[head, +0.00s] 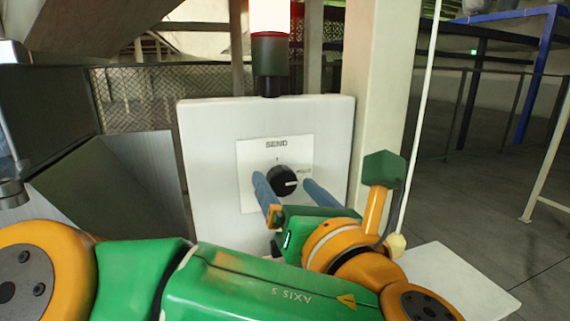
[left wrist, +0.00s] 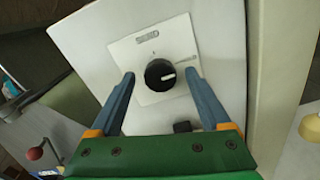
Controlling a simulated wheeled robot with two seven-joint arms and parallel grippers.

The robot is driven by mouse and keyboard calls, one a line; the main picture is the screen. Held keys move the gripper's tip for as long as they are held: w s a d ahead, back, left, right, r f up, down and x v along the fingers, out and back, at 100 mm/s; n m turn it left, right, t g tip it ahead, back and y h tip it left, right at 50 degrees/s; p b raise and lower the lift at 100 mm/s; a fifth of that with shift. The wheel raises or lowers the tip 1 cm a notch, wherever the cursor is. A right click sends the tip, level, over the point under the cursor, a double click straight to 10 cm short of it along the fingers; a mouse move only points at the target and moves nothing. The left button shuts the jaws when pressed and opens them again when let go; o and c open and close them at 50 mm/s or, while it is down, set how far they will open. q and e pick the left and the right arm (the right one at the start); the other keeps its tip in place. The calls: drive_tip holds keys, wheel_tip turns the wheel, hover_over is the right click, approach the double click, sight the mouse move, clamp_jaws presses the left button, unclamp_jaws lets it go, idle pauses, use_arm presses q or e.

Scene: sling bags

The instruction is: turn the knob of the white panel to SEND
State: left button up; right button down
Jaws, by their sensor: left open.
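The white panel (head: 205,150) stands upright in front of me, with a square plate (head: 245,150) on its face. The black round knob (head: 286,181) sits on the plate, and its white mark points right, towards a small label too blurred to read. The word SEND (head: 276,144) is printed above the knob. My left gripper (head: 283,183) is open, its blue fingers on either side of the knob. In the left wrist view a gap shows between the knob (left wrist: 160,75) and each finger of the left gripper (left wrist: 160,78). My right gripper is not in view.
A signal lamp (head: 269,55) with a lit top stands above the panel. A pale column (head: 380,90) rises behind its right side. A grey sloped box (head: 145,175) is at its left. Open floor lies to the right, with a blue-framed structure (head: 535,75) beyond.

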use_arm(q)
drive_tip(key=shift+p+x, duration=0.35)
drive_tip(key=shift+x, duration=0.4)
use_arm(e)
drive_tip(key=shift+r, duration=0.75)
use_arm(q)
drive_tip(key=shift+s, duration=0.1)
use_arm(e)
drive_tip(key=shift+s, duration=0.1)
